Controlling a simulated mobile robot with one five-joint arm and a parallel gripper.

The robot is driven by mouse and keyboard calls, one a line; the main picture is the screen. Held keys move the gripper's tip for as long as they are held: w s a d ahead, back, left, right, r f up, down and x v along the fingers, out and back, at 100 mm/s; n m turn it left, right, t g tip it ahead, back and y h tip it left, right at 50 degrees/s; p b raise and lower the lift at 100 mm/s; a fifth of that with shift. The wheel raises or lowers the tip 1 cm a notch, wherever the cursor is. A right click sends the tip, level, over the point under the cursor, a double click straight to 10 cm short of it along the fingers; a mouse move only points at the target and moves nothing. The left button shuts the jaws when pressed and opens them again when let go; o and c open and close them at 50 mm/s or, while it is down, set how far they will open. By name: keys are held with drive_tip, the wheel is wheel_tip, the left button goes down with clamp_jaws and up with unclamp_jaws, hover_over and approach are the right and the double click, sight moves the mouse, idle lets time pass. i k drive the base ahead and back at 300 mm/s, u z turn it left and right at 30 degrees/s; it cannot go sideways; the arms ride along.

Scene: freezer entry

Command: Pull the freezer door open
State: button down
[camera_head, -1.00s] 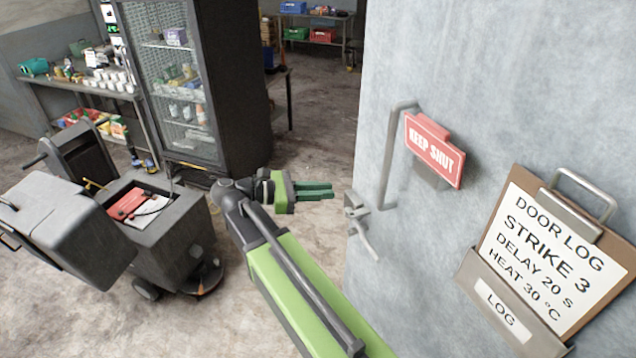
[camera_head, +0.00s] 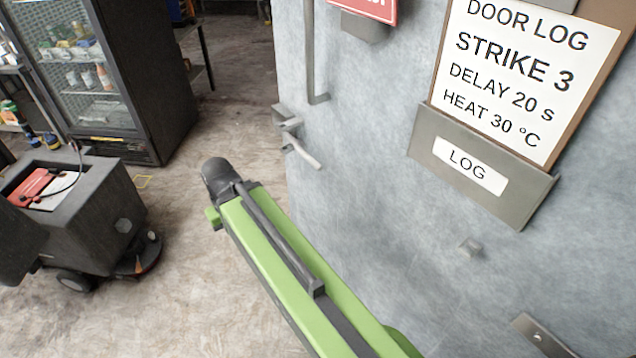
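The freezer door (camera_head: 360,190) is a large pale grey metal slab filling the right of the view. A vertical bar handle (camera_head: 309,60) runs down near its left edge, its top out of the frame. Below it a metal latch with a lever (camera_head: 303,152) sticks out. My arm reaches up from the bottom, left of and apart from the latch in the picture. Only a small green piece of my gripper (camera_head: 212,216) shows beside the dark wrist joint; its fingers are hidden. Whether the door is ajar cannot be told.
A red sign (camera_head: 368,8) and a log clipboard (camera_head: 520,75) in a metal holder (camera_head: 425,150) are on the door. A grey floor machine (camera_head: 100,215) stands at left, before a dark glass-front cabinet (camera_head: 150,75).

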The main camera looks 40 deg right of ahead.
sight(456, 244)
drive_tip(key=u, duration=0.6)
drive_tip(key=i, duration=3.1)
drive_tip(key=z, duration=1.8)
drive_tip(key=i, duration=0.5)
drive_tip(key=u, duration=0.1)
